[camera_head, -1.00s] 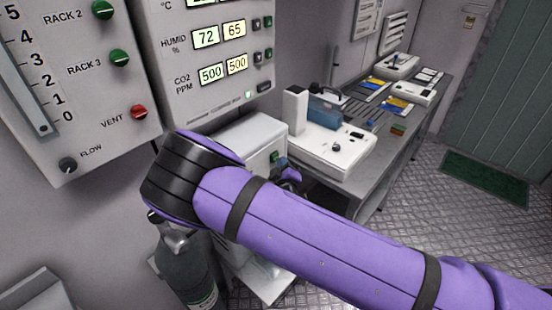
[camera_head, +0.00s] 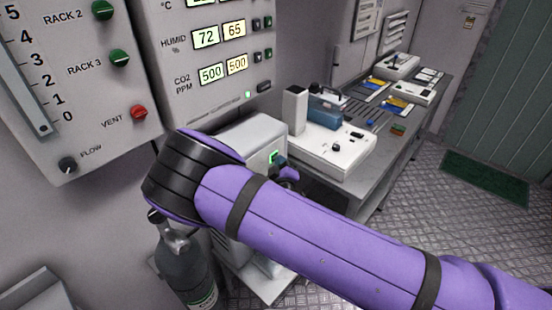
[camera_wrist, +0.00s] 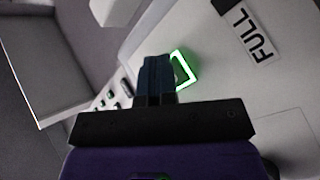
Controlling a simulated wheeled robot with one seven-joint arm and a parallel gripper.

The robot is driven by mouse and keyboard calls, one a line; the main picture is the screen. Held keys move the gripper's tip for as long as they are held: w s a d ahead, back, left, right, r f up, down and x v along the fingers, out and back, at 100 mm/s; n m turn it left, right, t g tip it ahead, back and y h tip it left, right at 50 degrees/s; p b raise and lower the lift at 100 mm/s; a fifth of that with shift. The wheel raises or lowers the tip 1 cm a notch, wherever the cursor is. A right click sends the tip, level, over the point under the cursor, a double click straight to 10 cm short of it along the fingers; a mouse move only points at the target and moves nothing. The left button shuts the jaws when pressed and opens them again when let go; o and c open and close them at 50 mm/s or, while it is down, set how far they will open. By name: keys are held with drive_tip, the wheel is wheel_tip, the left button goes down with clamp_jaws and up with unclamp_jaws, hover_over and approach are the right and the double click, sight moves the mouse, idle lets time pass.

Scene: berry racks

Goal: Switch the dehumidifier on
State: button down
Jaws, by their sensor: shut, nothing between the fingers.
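The dehumidifier is a pale grey box (camera_head: 240,138) below the control panel, mostly hidden behind my purple arm. Its front face (camera_wrist: 235,95) fills the right of the wrist view, with a "FULL" label (camera_wrist: 250,32). A square switch with a bright green lit frame (camera_wrist: 186,69) is on that face; its glow also shows in the head view (camera_head: 273,156). My gripper (camera_wrist: 157,62) is shut and empty, with its blue-grey fingertips at the left side of the switch, partly covering it. I cannot tell whether they touch it.
The wall panel (camera_head: 205,100) with displays and the green and red knob panel (camera_head: 80,75) are close above my arm. A grey gas bottle (camera_head: 186,265) stands below my elbow.

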drive_tip(key=shift+s+d, duration=0.55)
drive_tip(key=shift+d, duration=0.15)
drive_tip(key=shift+s+d, duration=0.8)
drive_tip(key=shift+d, duration=0.2)
drive_tip(key=shift+s+d, duration=0.75)
drive_tip(key=shift+d, duration=0.25)
drive_tip(key=shift+w+r, duration=0.1)
